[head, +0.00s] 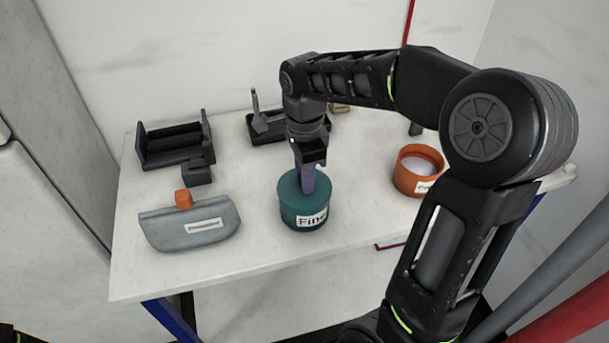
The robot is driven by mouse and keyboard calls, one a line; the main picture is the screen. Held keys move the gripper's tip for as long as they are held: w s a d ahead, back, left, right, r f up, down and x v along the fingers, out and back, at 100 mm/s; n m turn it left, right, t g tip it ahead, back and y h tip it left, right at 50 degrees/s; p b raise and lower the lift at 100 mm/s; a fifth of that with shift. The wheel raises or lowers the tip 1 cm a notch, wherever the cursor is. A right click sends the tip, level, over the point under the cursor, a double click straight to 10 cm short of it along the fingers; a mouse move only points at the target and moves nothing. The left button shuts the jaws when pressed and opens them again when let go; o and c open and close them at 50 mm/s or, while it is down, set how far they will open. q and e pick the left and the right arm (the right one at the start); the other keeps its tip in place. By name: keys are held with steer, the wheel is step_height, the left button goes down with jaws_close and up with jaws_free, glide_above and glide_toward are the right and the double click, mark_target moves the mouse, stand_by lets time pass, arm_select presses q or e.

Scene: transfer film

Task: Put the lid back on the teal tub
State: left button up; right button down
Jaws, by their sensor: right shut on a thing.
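The teal tub (291,218) stands upright near the front middle of the table, with a white label reading "Fin…" partly cut off by its curve. A teal lid (288,184) covers its top; I cannot tell whether it is fully seated on the rim. My right gripper (307,188) points down from above, shut on the lid near its middle. Its fingers hide the part they grip. My left gripper is not in view.
A grey labelled pouch-like container (165,229) with an orange top lies to the left. An orange tub (407,180), open with pale contents, stands to the right. A black holder (172,148) and a dark tray (262,135) stand behind. The front table strip is clear.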

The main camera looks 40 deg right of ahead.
steer(key=c, duration=0.6)
jaws_free()
steer(key=shift+r, duration=0.1)
steer(key=shift+r+p, duration=1.85)
steer(key=shift+r, duration=1.55)
jaws_close()
